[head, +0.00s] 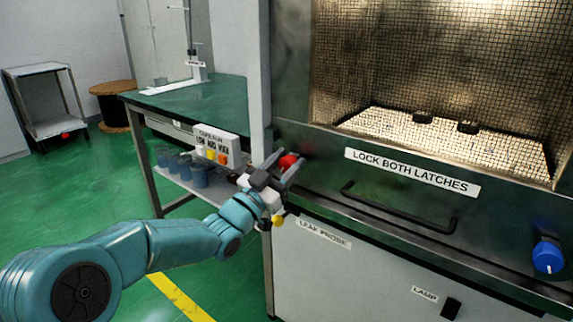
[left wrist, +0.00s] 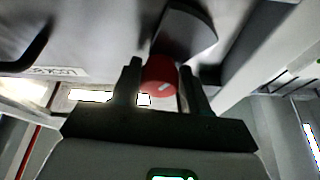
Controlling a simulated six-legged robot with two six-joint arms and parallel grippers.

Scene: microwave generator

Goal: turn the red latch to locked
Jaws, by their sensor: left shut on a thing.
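The red latch (head: 289,161) is a round red knob on the left of the dark metal panel under the mesh window. My left gripper (head: 284,168) is at the knob, its two fingers on either side of it. In the left wrist view the red latch (left wrist: 159,76) sits between the fingertips of my left gripper (left wrist: 160,84), which is shut on it. A small pale mark shows on the knob's face. A blue latch (head: 548,256) with a white line is on the panel at the far right. My right gripper is not in view.
The panel carries a "LOCK BOTH LATCHES" label (head: 412,172) and a black bar handle (head: 400,210). A green-topped bench (head: 195,93) with blue cups (head: 180,166) and a button box (head: 216,147) stands left. Open green floor lies farther left.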

